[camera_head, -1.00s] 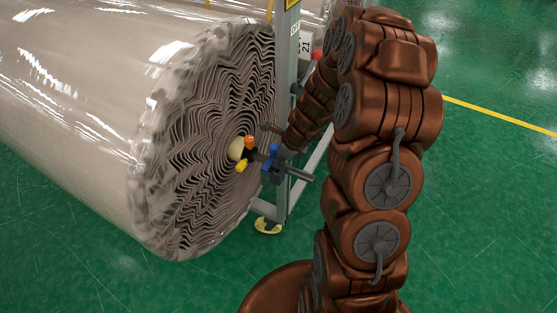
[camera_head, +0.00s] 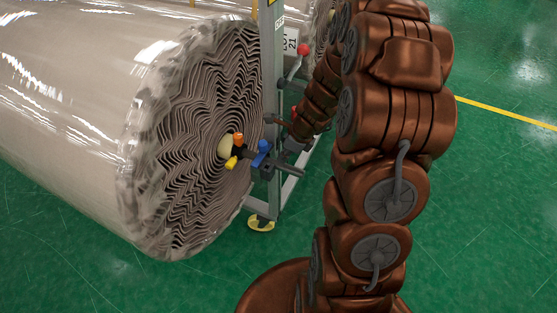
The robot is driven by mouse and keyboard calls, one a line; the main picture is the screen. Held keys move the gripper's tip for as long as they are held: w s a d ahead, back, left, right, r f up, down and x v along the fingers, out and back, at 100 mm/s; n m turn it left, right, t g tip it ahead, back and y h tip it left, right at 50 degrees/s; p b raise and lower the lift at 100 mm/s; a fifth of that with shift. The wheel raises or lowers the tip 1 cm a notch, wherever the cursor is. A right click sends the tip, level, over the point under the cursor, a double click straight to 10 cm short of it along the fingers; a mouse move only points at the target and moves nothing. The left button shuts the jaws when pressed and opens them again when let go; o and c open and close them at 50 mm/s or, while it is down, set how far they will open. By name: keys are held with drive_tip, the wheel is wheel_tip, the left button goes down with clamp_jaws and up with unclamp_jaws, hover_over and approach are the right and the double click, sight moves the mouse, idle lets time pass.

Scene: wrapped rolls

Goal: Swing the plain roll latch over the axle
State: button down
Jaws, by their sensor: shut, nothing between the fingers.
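The large wrapped roll (camera_head: 70,100) lies on the left, its layered end (camera_head: 195,185) facing me. A pale axle tip (camera_head: 225,145) sits at the middle of that end. Beside it are a small orange part (camera_head: 238,139), a yellow part (camera_head: 231,162) and a blue part (camera_head: 262,147). A dark bar (camera_head: 288,171) sticks out to the right below the blue part. I cannot tell which of these small parts belong to the latch. My gripper (camera_head: 287,144) is just right of the blue part, small and partly hidden by it; it is shut and empty.
A second roll stands behind. Open floor (camera_head: 500,200) lies to the right.

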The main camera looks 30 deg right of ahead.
drive_tip(key=b+v, duration=0.1)
drive_tip(key=v, duration=0.5)
